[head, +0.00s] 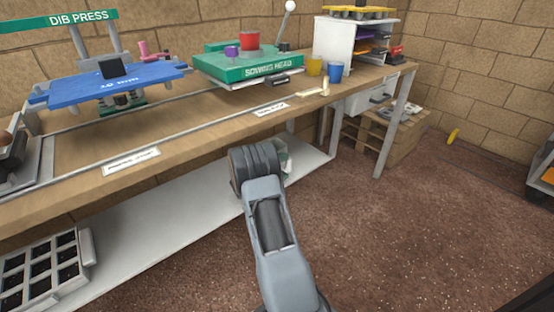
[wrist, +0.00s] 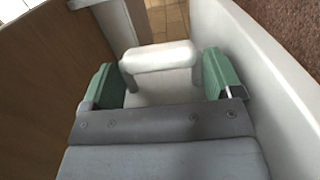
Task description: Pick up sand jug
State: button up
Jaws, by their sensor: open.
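My gripper (wrist: 163,75) is open, with a green finger on each side in the wrist view. A pale, rounded, handle-like bar (wrist: 160,55) shows between the fingers. It may be part of the sand jug, but I cannot tell, nor whether the fingers touch it. In the head view my arm reaches down beside the bench's front edge, and its wrist hides most of the gripper. No other thing is clearly the sand jug. A yellow cup (head: 314,66) and a blue cup (head: 334,71) stand on the bench to the right of the green sowing head (head: 248,68).
The wooden bench (head: 210,132) runs along the wall, with a white lower shelf (head: 150,235) beneath it. The blue dib press (head: 110,82) stands at left, above a black-celled tray (head: 40,270). A wooden crate (head: 390,135) stands past the bench leg. The brown floor at right is mostly clear.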

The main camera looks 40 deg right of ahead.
jog(key=shift+s+d, duration=0.1)
jog(key=shift+d, duration=0.85)
jog(key=shift+c, duration=0.5)
jog(key=c, duration=0.6)
